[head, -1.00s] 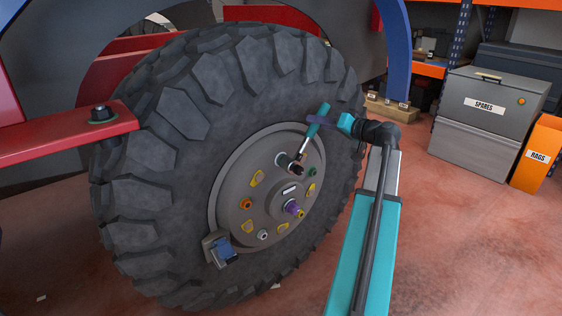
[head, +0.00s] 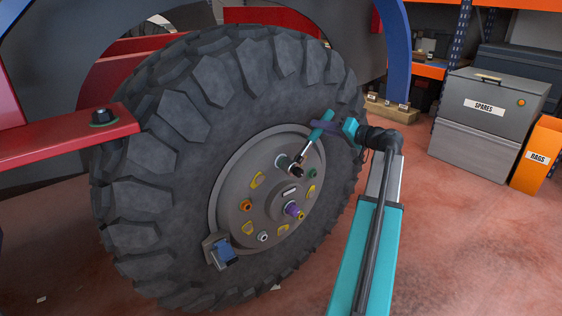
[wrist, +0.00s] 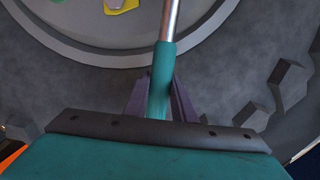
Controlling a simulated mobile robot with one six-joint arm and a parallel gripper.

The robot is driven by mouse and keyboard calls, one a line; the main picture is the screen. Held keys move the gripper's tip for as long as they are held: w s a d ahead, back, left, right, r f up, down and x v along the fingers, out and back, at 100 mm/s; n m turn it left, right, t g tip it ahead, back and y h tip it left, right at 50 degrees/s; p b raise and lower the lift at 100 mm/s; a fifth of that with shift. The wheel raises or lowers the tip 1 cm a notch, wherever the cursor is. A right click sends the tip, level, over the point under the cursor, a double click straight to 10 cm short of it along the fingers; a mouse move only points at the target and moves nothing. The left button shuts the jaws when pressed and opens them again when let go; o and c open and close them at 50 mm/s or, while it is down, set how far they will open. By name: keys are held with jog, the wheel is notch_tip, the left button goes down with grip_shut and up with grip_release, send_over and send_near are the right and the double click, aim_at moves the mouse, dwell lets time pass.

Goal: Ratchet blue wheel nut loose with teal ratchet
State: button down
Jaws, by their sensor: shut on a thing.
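The teal ratchet (head: 320,128) has a teal handle and a bright metal shaft. Its dark head and socket (head: 290,166) sit at the upper part of the wheel hub (head: 228,190). My gripper (head: 325,126) is shut on the teal handle, which leans up and to the right from the socket. In the wrist view the purple-grey fingers (wrist: 160,98) sit on both sides of the handle (wrist: 161,75), with the metal shaft running upward. No blue wheel nut shows; the ratchet head and socket cover that spot of the hub, so I cannot see what is under them.
The hub also carries an orange nut (head: 246,205), a white nut (head: 263,236), a green nut (head: 312,173), a purple piece (head: 293,209) and yellow tags. A red beam (head: 60,140) juts in at left.

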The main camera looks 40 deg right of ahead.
jog(key=shift+d+f+m, duration=0.6)
jog(key=shift+d+f, duration=0.1)
jog(key=shift+f, duration=0.05)
jog(key=shift+d+f+p, duration=0.2)
jog(key=shift+f+p, duration=0.1)
jog(key=shift+f, duration=0.05)
jog(key=shift+m, duration=0.3)
jog(key=f+m, duration=0.1)
jog(key=d+f, duration=0.1)
jog(key=shift+s+d+f+m+t+y, duration=0.1)
jog(key=shift+d+f+m+t+y, duration=0.2)
jog(key=shift+m, duration=0.1)
jog(key=f+m, duration=0.1)
jog(key=d+f+p, duration=0.1)
jog(key=shift+f+m, duration=0.4)
